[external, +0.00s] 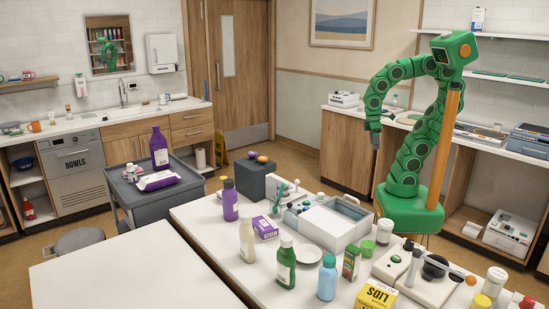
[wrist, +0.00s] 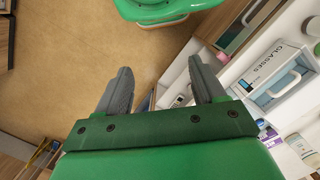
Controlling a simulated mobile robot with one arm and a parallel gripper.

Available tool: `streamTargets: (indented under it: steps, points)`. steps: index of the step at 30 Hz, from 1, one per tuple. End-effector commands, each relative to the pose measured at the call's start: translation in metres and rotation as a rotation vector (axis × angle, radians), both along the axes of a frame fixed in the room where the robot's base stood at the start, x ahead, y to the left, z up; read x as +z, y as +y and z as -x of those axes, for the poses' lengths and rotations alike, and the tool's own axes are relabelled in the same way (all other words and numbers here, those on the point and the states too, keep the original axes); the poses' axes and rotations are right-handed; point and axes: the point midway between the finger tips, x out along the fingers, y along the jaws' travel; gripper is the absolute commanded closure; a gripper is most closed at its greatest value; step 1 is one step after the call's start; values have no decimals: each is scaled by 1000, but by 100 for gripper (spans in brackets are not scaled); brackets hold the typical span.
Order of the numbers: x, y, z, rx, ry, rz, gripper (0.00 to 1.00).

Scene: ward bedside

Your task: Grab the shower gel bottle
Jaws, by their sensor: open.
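Several bottles stand in the external view, and I cannot read which one is the shower gel. On the front table are a purple bottle (external: 230,201), a cream bottle (external: 247,241), a green bottle with a white cap (external: 286,265) and a light blue bottle (external: 327,279). A larger purple bottle (external: 159,148) stands on the grey cart. My gripper (external: 374,140) hangs behind the front table, well away from all these bottles.
The left white surface (external: 130,275) is bare. The grey cart (external: 125,188) stands beyond it. Open floor lies behind the front table.

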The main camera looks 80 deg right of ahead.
Motion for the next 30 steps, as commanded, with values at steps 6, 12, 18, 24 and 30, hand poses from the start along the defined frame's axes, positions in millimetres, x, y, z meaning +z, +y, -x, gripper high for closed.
streamTargets:
  steps: [6, 12, 18, 24, 30]
  points:
    - [12, 0, -6, 6, -13, 3, 31]
    - [9, 2, -30, 21, -62, 13, 31]
    - [5, 5, -63, 49, -133, 25, 31]
    - [1, 15, -110, 89, -233, 35, 31]
    - [-4, 42, -187, 164, -407, 36, 31]
